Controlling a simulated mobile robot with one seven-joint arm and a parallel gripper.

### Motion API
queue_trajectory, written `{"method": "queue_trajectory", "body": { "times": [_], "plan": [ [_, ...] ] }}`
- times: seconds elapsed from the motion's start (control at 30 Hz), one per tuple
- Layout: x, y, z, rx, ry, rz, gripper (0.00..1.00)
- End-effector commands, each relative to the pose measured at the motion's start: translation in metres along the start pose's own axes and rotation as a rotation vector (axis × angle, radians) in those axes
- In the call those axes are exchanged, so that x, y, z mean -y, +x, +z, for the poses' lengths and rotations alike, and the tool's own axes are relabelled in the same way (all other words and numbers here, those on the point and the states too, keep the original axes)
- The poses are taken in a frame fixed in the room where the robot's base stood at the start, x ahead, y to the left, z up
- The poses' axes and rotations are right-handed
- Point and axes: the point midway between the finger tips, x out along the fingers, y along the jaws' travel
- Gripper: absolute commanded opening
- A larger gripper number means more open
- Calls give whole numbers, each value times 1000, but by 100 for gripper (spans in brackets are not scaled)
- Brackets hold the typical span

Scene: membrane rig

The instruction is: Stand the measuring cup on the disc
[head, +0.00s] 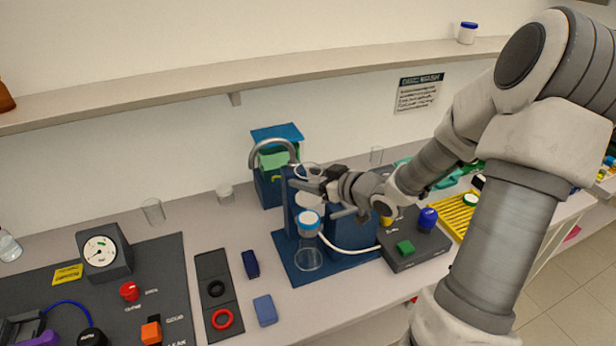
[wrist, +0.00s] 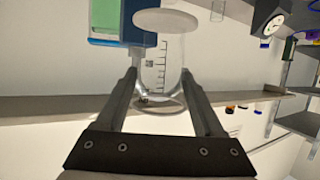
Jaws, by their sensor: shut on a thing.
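The measuring cup (head: 308,170) is clear, with dark graduation marks that show in the wrist view (wrist: 163,62). My gripper (head: 312,184) is shut on it, with one finger on each side in the wrist view (wrist: 159,76). The cup looks about upright. A pale round disc (head: 309,199) on the blue rig lies directly below the cup in the head view. It also shows at the cup's base end in the wrist view (wrist: 165,19). I cannot tell whether cup and disc touch. My fingers hide part of the cup.
The blue rig (head: 293,250) has a white-and-blue fitting (head: 309,222), a clear vessel (head: 308,258) and a white hose. A grey curved pipe (head: 273,142) stands close behind left. A dark box with knobs (head: 415,250) is at right. Clear glasses (head: 153,211) stand further left.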

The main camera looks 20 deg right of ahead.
Motion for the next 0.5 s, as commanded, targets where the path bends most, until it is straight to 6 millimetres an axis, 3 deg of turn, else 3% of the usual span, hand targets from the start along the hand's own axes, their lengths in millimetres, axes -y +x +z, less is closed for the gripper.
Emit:
{"method": "queue_trajectory", "body": {
  "times": [0.5],
  "plan": [
    [0, 14, 38, -1, 1, 1, 14]
  ]
}}
